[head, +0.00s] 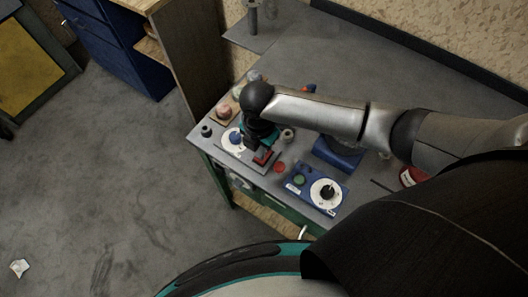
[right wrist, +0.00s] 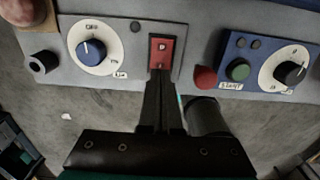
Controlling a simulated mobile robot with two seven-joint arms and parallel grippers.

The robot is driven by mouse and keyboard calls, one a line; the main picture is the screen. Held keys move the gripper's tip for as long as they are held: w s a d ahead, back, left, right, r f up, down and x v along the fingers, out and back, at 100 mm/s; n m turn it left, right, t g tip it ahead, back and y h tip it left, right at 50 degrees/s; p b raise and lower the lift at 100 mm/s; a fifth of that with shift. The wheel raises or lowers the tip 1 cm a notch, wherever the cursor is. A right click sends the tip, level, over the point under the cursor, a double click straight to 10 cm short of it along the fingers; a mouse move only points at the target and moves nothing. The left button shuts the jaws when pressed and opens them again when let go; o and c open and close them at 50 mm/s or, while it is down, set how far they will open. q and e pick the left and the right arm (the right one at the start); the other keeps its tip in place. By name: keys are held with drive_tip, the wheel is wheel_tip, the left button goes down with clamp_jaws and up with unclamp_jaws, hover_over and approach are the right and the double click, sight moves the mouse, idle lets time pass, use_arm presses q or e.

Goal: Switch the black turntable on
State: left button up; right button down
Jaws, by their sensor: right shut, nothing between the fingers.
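No thing that is clearly a black turntable shows. A grey panel (right wrist: 118,80) carries a white dial with a blue knob (right wrist: 88,48), marked OFF, and a red rocker switch (right wrist: 165,50). In the head view the blue knob (head: 236,138) and red switch (head: 263,156) show beside my right gripper (head: 260,148). In the right wrist view that gripper (right wrist: 161,78) is shut and empty, its tips at the lower edge of the red switch; I cannot tell if they touch. A blue box (head: 307,197) holds a green button (right wrist: 238,70) and a white dial with a black knob (right wrist: 289,73).
A red button (head: 280,167) sits between panel and blue box. A small dark cylinder (head: 207,131) stands at the bench's left corner. Another blue object (head: 336,154) lies under my right arm.

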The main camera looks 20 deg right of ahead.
drive_tip(key=shift+f+b, duration=0.6)
drive_tip(key=shift+f, duration=0.4)
idle(0.8)
wheel_tip(320, 180, up, 7)
drive_tip(key=p, duration=0.8)
drive_tip(key=shift+r, duration=0.1)
idle(0.3)
